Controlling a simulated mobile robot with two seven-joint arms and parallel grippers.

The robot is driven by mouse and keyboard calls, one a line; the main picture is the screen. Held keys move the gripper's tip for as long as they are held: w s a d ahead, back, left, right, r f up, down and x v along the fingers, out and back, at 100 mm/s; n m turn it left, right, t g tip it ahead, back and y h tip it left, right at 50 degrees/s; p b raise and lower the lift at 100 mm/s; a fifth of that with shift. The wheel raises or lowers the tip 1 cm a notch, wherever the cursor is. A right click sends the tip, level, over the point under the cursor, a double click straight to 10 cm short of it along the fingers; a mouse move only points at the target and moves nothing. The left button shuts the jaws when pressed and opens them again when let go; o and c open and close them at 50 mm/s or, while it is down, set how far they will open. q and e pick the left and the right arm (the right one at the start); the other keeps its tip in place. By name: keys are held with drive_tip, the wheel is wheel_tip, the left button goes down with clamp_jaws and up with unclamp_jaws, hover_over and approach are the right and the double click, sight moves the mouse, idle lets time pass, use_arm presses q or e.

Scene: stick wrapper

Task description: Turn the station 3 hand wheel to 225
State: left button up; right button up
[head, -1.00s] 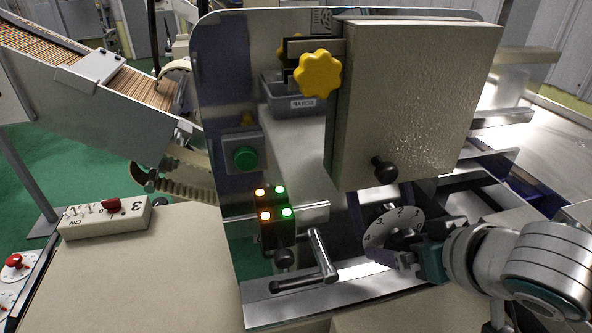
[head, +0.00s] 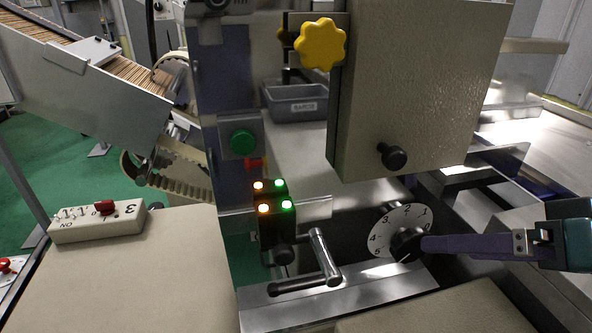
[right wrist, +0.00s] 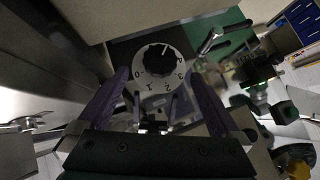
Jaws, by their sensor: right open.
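A white dial (head: 383,232) with black numbers and a black centre knob (head: 407,244) sits low on the machine front in the head view. Which part is the station 3 hand wheel is not labelled in the picture. My right gripper (head: 424,244) comes in from the right, its purple finger ending at or beside the black knob; contact cannot be told. In the right wrist view, the fingers of the right gripper (right wrist: 158,80) are apart, one on each side of the dial (right wrist: 147,81), with its knob (right wrist: 158,58) between and beyond them. My left gripper is not in view.
A metal crank handle (head: 326,258) and a block of lit lamps (head: 273,198) stand left of the dial. A beige housing (head: 415,90) with a black knob hangs above it. A yellow star knob (head: 320,45) is higher up. A control box marked 3 (head: 97,219) lies far left.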

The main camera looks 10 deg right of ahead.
drive_tip(key=shift+p+v, duration=0.3)
drive_tip(key=shift+v, duration=0.8)
drive_tip(key=a+m, duration=0.2)
drive_tip(key=a, duration=0.1)
drive_tip(key=a+m+y+p, duration=0.1)
drive_tip(key=a+m, duration=0.1)
drive_tip(key=w+a+r+m, duration=0.1)
drive_tip(key=a, duration=0.2)
drive_tip(key=shift+a+m+y, duration=0.3)
drive_tip(key=shift+a+m, duration=0.05)
drive_tip(key=shift+m, duration=0.05)
drive_tip(key=a+r+m+y+p, duration=0.1)
drive_tip(key=a+r+m+y, duration=0.1)
drive_tip(key=a, duration=0.6)
drive_tip(key=shift+w+a+r+m+y, duration=0.25)
drive_tip(key=shift+w+r+m+y, duration=0.15)
drive_tip(key=shift+r+m, duration=0.25)
drive_tip(key=shift+s, duration=0.15)
